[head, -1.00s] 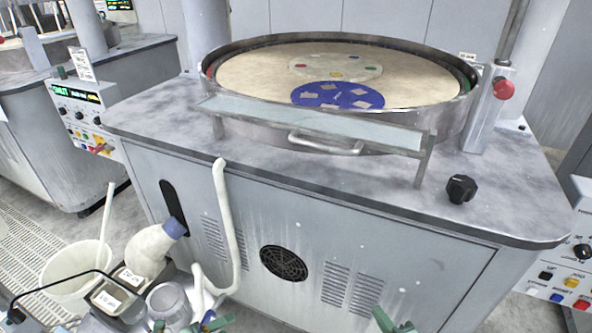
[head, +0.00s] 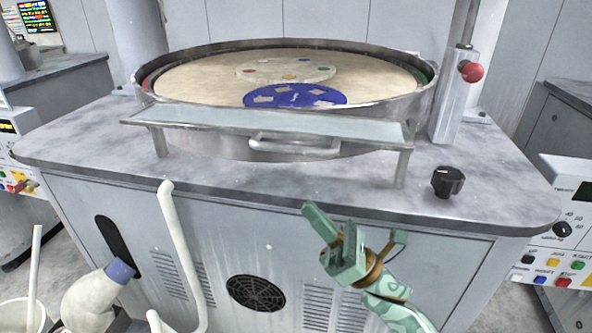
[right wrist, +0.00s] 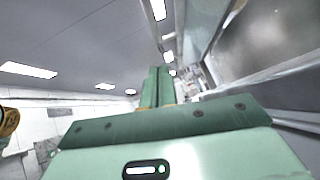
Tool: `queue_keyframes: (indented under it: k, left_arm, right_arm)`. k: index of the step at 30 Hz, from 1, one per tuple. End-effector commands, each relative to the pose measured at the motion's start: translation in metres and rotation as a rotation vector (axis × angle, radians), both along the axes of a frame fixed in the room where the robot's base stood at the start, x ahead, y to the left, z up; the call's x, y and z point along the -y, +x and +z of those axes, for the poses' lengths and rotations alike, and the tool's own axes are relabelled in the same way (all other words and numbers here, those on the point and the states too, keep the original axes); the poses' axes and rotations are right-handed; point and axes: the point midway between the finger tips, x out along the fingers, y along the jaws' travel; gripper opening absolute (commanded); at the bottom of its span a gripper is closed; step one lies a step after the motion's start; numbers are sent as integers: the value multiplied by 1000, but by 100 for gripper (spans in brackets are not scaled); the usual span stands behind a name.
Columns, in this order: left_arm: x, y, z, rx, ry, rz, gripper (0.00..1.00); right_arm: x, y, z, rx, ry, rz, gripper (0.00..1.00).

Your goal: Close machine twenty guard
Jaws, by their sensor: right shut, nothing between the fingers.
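The guard (head: 270,125) is a pale glass panel in a metal frame on short posts at the front of a round polishing machine. It lies nearly flat, with its bar handle (head: 295,150) along the front edge. Behind it the platen (head: 200,78) is uncovered, with a blue disc (head: 295,95) on it. My right gripper (head: 312,214) is shut and empty, in front of the cabinet, below and apart from the handle. Its closed green fingers (right wrist: 157,88) show in the right wrist view. My left gripper is out of view. No machine number is readable.
A black knob (head: 447,182) stands on the worktop to the right. A red button (head: 471,72) is on the post behind it. The front worktop is mostly clear.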

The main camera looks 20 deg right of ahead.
Motion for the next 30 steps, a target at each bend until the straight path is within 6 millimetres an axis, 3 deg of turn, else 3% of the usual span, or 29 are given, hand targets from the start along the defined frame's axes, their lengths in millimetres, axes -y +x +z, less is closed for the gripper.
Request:
queue_keyframes:
  k: [7, 13, 30]
  left_arm:
    - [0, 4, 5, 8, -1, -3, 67]
    - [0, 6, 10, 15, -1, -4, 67]
    - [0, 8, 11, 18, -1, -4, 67]
  right_arm:
    - [-26, 28, 38, 2, 2, 1, 0]
    - [-21, 32, 64, -1, -1, 0, 0]
    - [-19, 34, 73, -6, 3, 0, 0]
